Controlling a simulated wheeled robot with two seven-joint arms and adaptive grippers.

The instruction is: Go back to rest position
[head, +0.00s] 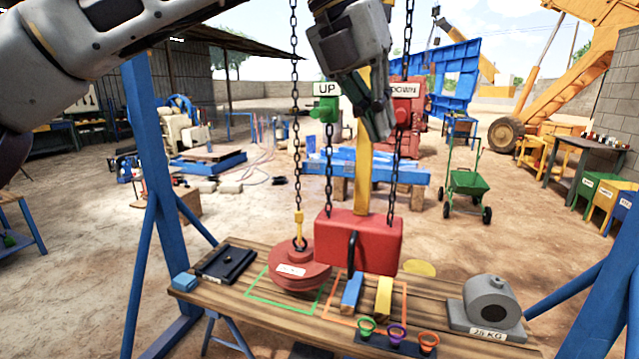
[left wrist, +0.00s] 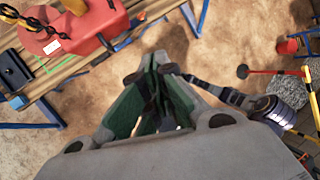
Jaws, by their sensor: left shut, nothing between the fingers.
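My left gripper (head: 382,132) hangs in the upper middle of the head view, fingers pointing down, in front of the chains between the green UP control (head: 326,104) and the red DOWN control (head: 404,100). Its fingers are together and hold nothing. In the left wrist view my left gripper (left wrist: 155,88) shows its green-sided fingers over bare ground. A red block (head: 372,243) with a black handle hangs below it in the head view, clear of the fingers. My right gripper shows in neither view.
Chains hang near the gripper. A blue post (head: 150,200) stands at left. Open dirt ground lies beyond, with a green wheelbarrow (head: 466,182).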

